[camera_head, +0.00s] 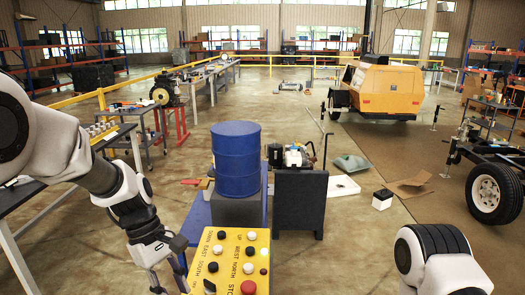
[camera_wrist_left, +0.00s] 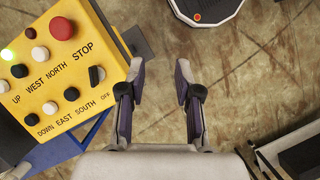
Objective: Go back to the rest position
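My left gripper (camera_head: 158,283) hangs low, just left of the yellow control box (camera_head: 230,262), in the head view. In the left wrist view my left gripper (camera_wrist_left: 156,75) is open, with nothing between its fingers and bare floor beneath. The control box (camera_wrist_left: 60,95) lies left of the fingers there, apart from them.
A blue drum (camera_head: 237,158) stands behind the control box. A dark cabinet (camera_head: 300,203) is right of it. A workbench (camera_head: 30,190) lies beside my left arm. A yellow trailer unit (camera_head: 383,90) stands far right, and a wheel (camera_head: 494,194) nearer. Floor between is mostly open.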

